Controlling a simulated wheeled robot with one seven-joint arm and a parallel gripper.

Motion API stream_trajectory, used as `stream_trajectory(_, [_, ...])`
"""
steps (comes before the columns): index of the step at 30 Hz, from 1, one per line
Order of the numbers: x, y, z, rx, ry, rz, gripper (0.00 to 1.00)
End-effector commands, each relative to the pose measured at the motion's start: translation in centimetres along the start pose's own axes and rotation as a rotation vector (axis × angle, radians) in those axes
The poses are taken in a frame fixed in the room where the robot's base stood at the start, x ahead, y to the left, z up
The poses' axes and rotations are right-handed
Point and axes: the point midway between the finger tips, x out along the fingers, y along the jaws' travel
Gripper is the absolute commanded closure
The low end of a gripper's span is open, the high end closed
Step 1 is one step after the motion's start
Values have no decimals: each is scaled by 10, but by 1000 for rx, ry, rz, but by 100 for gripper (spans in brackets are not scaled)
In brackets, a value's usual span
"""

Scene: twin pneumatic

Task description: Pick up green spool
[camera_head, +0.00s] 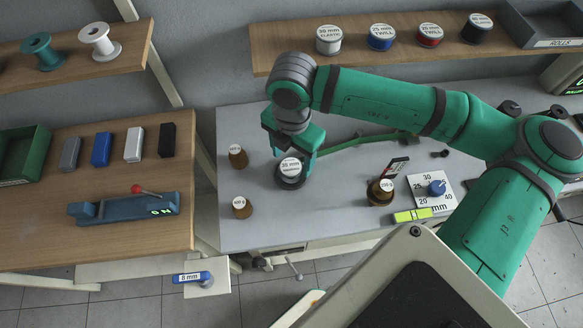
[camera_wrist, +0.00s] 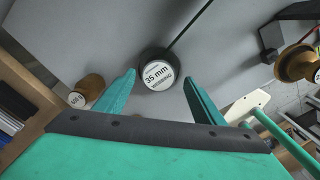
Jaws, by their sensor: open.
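The green spool (camera_head: 44,52) stands on the upper left wooden shelf, a dark teal-green flanged spool beside a white spool (camera_head: 100,42). My gripper (camera_head: 292,165) is far to its right, over the grey table. It is open, pointing down at a dark roll (camera_head: 290,182) labelled 35 mm. In the wrist view the fingers (camera_wrist: 160,82) stand apart on either side of this roll (camera_wrist: 158,72); I cannot tell whether they touch it. The green spool does not show in the wrist view.
A dial plate (camera_head: 430,190) lies at the right. Several labelled rolls stand on the back shelf (camera_head: 350,60). The left bench holds a blue lever device (camera_head: 125,208), several small blocks and a green bin (camera_head: 24,152).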

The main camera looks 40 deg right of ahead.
Motion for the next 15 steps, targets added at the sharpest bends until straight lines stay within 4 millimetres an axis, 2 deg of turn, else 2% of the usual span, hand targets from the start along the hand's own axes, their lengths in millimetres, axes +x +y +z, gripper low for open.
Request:
stream_trajectory(6, [26, 2, -4, -5, 2, 0, 37])
stream_trajectory(15, [30, 1, -1, -1, 0, 1, 37])
